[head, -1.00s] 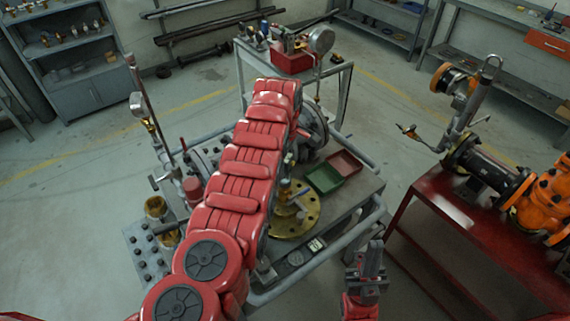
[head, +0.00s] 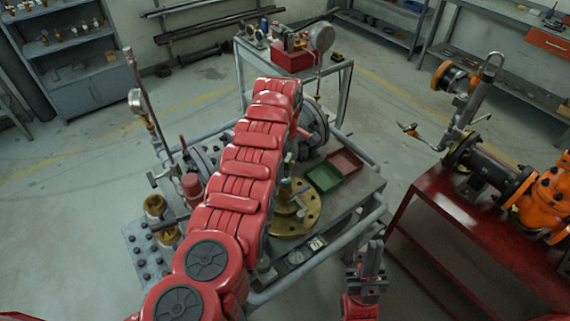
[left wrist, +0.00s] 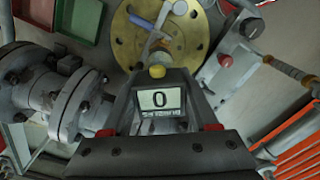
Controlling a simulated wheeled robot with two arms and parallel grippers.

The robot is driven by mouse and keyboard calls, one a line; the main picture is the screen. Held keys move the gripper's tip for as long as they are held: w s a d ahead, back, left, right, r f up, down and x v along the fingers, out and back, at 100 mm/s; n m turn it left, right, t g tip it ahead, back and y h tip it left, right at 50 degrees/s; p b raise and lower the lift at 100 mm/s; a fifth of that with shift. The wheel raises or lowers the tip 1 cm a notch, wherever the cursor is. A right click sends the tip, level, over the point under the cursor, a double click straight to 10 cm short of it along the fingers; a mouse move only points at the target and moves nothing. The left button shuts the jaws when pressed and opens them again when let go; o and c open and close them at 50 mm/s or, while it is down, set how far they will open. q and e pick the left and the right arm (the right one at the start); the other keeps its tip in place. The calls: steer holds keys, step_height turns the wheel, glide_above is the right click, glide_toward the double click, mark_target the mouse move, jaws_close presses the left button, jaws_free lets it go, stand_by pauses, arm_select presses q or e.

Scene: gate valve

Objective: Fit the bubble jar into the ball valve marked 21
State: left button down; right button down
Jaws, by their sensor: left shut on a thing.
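My left gripper (left wrist: 157,78) shows in the left wrist view. It is shut on a grey piece with a small display reading 0, which I take to be the bubble jar (left wrist: 160,100). A yellow tip sits at its far end. In the head view my left arm hides this gripper. Beyond the yellow tip is a brass flange (left wrist: 176,58) with a silver lever across it; the flange also shows in the head view (head: 290,228). No mark 21 is readable, so I cannot tell which valve bears it. My right gripper (head: 371,258) points up at the cart's front right; its jaw gap is unclear.
The cart carries a green tray (head: 322,178), a red tray (head: 345,162) and a flanged pipe body (head: 308,135). A gauge post (head: 150,125) stands at its left. A red table (head: 440,225) with an orange valve (head: 552,200) is right. Floor between is clear.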

arm_select(q)
steer(key=shift+f+b, duration=0.55)
steer(key=shift+f, duration=0.05)
stand_by(0.5)
steer(key=shift+c, duration=0.4)
jaws_free()
steer(key=shift+o, duration=0.4)
steer(key=shift+r, duration=0.1)
steer(key=shift+r+p, duration=0.3)
steer(key=shift+r, duration=3.65)
